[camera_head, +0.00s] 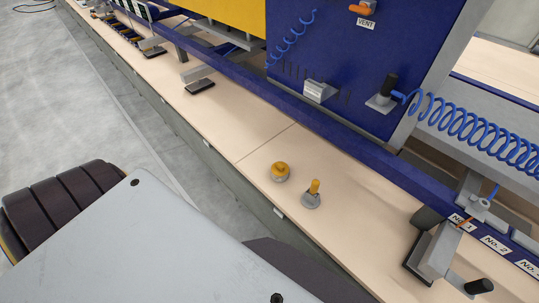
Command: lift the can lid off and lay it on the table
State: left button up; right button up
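A small round can-like piece (280,172) with an orange-yellow top and a pale lower rim sits on the light wooden bench top (245,130). Close to its right, apart from it, stands a grey round piece (312,201) with an upright orange-yellow knob. I cannot tell for sure which of the two is the can with its lid; both are small in the view. Neither of my grippers shows in the head view, and nothing is touching the two pieces.
Behind the pieces runs a blue rail (340,132) below a blue panel (330,65) with a coiled blue hose (475,130). A grey clamp (435,250) with black handles stands at the right. Bare bench lies around the two pieces. A grey floor (60,100) is at the left.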

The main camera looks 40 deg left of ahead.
aim_at(281, 170)
jog(key=u, duration=0.95)
